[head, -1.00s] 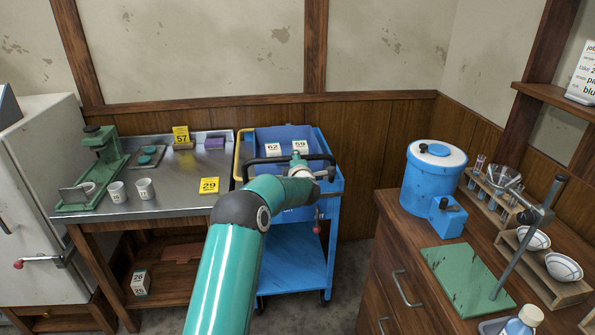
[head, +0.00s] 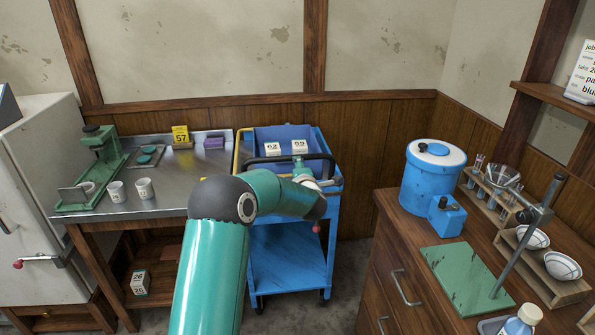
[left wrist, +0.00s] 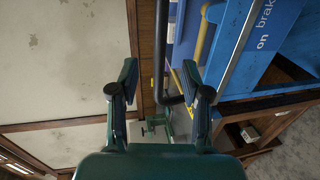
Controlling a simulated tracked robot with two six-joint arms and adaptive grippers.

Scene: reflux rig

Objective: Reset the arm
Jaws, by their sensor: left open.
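My left arm comes up from the bottom middle of the head view and bends right in front of the blue trolley (head: 290,265). Its gripper fingers are hard to make out there. In the left wrist view the left gripper (left wrist: 162,88) is open, its two dark fingers apart with nothing held. The trolley's black handle (left wrist: 160,50) shows between and beyond the fingers; I cannot tell how near it is. The blue trolley side (left wrist: 265,50) lies to the right of the fingers. My right gripper is not in view.
A steel-topped bench (head: 165,203) with cups and a green press (head: 100,165) stands left of the trolley. White blocks (head: 299,147) sit in the trolley's top tray. A wooden counter with a blue drum (head: 430,185) and a stand (head: 525,240) is at right.

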